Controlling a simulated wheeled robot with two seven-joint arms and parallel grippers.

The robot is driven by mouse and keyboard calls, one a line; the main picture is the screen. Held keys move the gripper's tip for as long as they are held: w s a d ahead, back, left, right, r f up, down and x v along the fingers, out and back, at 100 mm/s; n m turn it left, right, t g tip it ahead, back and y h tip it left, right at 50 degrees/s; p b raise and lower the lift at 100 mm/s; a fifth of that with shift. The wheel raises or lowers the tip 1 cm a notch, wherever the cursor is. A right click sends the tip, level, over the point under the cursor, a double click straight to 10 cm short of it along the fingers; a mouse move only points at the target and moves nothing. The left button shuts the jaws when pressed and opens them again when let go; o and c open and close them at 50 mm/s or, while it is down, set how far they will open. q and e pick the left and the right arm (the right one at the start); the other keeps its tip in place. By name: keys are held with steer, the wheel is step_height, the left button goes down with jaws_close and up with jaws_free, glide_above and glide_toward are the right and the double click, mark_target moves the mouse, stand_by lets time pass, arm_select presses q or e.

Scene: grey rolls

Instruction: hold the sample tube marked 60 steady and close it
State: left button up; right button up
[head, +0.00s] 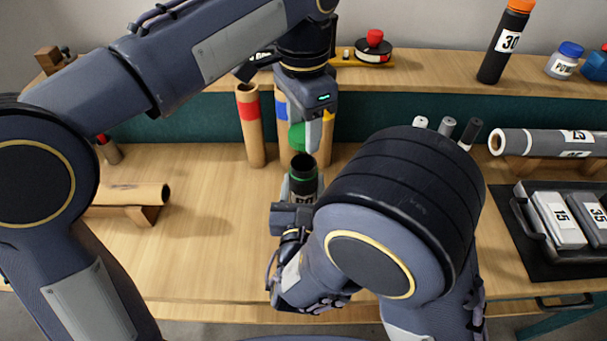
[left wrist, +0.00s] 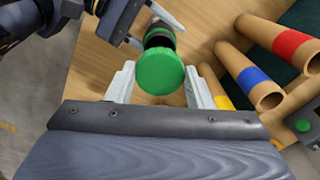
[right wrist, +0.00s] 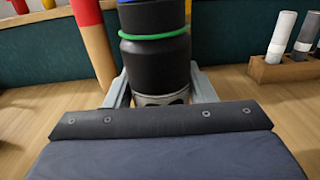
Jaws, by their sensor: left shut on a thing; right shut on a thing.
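The sample tube (head: 303,178) is black with a green ring near its open top. Its white label is partly hidden, so I cannot read the number fully. My right gripper (head: 296,208) is shut on the tube around the label and holds it upright; the tube (right wrist: 155,60) also shows between its fingers in the right wrist view. My left gripper (head: 313,134) points down and is shut on a green screw cap (head: 297,136), just above the tube's mouth. The cap (left wrist: 159,68) covers part of the tube in the left wrist view. They look apart in the head view.
Cardboard rolls with red (head: 251,125), blue and yellow bands stand behind the tube. A roll lies on a wooden cradle (head: 145,214) at left. A black tray (head: 532,240) with labelled blocks lies at right. The raised shelf holds a black tube marked 30 (head: 503,45).

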mark_target(303, 155)
arm_select(q)
steer(key=shift+a+f, duration=0.1)
steer(key=shift+f, duration=1.75)
steer(key=shift+f, duration=0.85)
steer(key=shift+f, duration=0.55)
